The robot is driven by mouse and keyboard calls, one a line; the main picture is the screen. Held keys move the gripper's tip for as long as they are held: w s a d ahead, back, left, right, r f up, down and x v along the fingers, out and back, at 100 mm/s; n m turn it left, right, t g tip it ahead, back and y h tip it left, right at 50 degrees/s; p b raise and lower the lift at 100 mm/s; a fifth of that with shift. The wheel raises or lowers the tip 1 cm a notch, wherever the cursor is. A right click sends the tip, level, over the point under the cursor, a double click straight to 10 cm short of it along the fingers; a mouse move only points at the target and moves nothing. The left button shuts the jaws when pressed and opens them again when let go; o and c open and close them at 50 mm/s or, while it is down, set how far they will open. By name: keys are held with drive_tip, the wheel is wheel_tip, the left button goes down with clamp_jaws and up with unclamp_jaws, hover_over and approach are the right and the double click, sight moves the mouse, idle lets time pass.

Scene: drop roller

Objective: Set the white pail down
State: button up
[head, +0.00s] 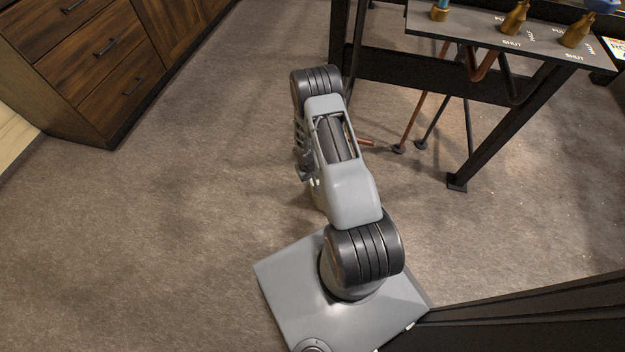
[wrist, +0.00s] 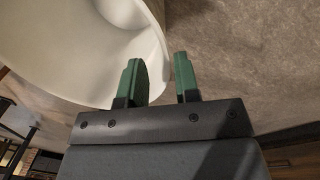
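The white pail (wrist: 75,45) fills the upper left of the wrist view, close to the camera, with its pale inside showing. My gripper (wrist: 160,80) has two green fingers, one on each side of the pail's wall near the rim. The left finger is on the inner side and the right finger on the outer side. In the head view my arm hides the gripper, and the pail is not seen. I cannot tell how high the pail is above the floor.
Brown carpet floor (head: 190,230) is clear left of my arm. Wooden drawers (head: 95,60) stand at the upper left. A dark metal stand (head: 455,175) with a valve panel (head: 500,45) and pipes is at the upper right. A dark edge (head: 520,310) lies at the lower right.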

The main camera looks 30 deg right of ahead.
drive_tip(key=w+a+r+t+p, duration=0.1)
drive_tip(key=a+r, duration=0.1)
drive_tip(key=r, duration=1.1)
drive_tip(key=a+r+p, duration=0.1)
drive_tip(key=a+r, duration=0.1)
drive_tip(key=r, duration=1.1)
drive_tip(key=s+a+r+t, duration=0.1)
drive_tip(key=s+a+r, duration=0.2)
drive_tip(key=s+r, duration=0.4)
drive_tip(key=s+a+r+y, duration=0.1)
drive_tip(key=s+a+r, duration=0.3)
drive_tip(key=s+r, duration=0.4)
wheel_tip(320, 180, up, 3)
drive_tip(key=shift+a+r+n+t, duration=0.2)
drive_tip(key=shift+n+t, duration=0.1)
drive_tip(key=shift+t, duration=0.1)
